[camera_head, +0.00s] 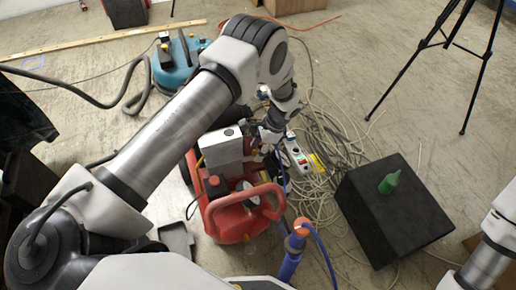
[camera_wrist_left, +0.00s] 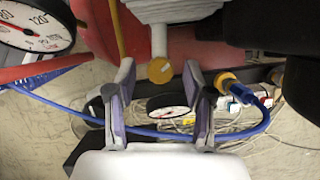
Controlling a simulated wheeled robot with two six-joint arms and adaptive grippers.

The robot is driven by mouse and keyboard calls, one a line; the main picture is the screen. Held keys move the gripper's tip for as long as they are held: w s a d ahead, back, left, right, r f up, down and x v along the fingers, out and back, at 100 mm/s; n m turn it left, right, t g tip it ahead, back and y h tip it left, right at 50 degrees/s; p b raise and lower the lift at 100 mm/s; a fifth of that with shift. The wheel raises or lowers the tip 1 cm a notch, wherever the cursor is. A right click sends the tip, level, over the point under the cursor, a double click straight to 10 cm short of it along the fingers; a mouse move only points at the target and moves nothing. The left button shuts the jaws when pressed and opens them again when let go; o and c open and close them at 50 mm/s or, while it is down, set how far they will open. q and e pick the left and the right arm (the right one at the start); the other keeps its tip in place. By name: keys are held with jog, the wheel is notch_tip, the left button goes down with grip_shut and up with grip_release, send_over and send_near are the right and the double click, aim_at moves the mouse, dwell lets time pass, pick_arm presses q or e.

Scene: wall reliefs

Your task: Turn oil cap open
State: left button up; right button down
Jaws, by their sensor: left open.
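In the left wrist view the round yellow oil cap (camera_wrist_left: 159,71) sits at the end of a short pale stem on the machine. My left gripper (camera_wrist_left: 158,84) is open, with one finger on each side of the cap and visible gaps between. Whether the fingertips are level with the cap in depth is hard to tell. In the head view my left gripper (camera_head: 271,134) is small, beside the red compressor (camera_head: 238,217) with its grey box; the cap cannot be made out there. My right arm shows at the right edge, its gripper out of frame.
A blue hose (camera_wrist_left: 165,134) crosses behind the fingers. Pressure gauges (camera_wrist_left: 33,24) are close by. In the head view a black box (camera_head: 385,220) carries a green bottle (camera_head: 389,182). Tangled cables (camera_head: 335,140), a tripod (camera_head: 450,45) and a teal machine (camera_head: 178,62) stand around.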

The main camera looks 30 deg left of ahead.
pick_arm(q)
grip_shut()
